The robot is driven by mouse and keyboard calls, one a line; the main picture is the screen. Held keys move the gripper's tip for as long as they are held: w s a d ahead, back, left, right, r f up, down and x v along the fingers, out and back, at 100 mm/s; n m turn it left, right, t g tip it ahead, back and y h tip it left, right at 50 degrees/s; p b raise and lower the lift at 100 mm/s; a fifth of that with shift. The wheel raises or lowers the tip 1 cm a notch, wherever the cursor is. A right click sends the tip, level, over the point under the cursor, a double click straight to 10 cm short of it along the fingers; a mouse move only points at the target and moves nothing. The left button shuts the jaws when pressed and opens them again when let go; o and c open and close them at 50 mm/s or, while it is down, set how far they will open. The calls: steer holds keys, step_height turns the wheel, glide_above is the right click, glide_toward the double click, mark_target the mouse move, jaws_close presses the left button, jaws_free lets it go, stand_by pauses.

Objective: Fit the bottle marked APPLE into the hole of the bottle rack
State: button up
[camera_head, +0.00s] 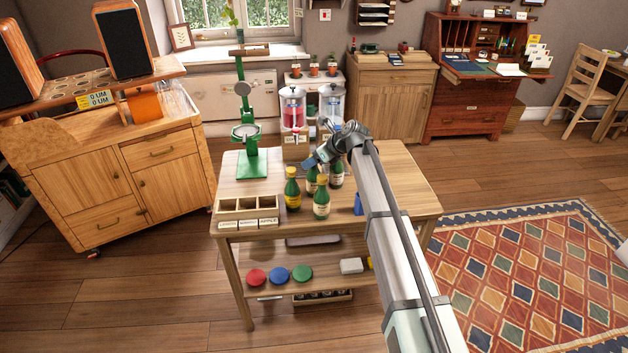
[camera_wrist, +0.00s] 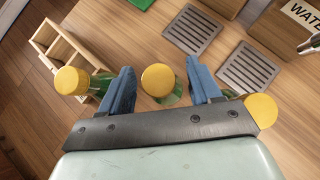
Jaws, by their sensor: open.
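The bottle rack (camera_head: 231,206) is a small wooden box at the table's front left, with compartments and white cards on its front. It also shows at the upper left of the wrist view (camera_wrist: 68,50). Several green, yellow-capped bottles stand right of it: one with a yellow label (camera_head: 292,197), one in front with a pale label (camera_head: 321,208), others behind. Their lettering is too small to read, so I cannot tell which is APPLE. My gripper (camera_head: 312,162) is open above them. In the wrist view, one yellow-capped bottle (camera_wrist: 158,80) shows between its blue fingers (camera_wrist: 159,66).
A green press (camera_head: 251,165) stands behind the rack. Red (camera_head: 293,110) and clear (camera_head: 331,105) dispensers stand at the table's back, with drip grates (camera_wrist: 192,30) before them. A blue object (camera_head: 358,205) is right of the bottles. The table's right part (camera_head: 405,185) is clear.

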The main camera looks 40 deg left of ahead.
steer(key=shift+a, duration=0.1)
jaws_close()
stand_by(0.6)
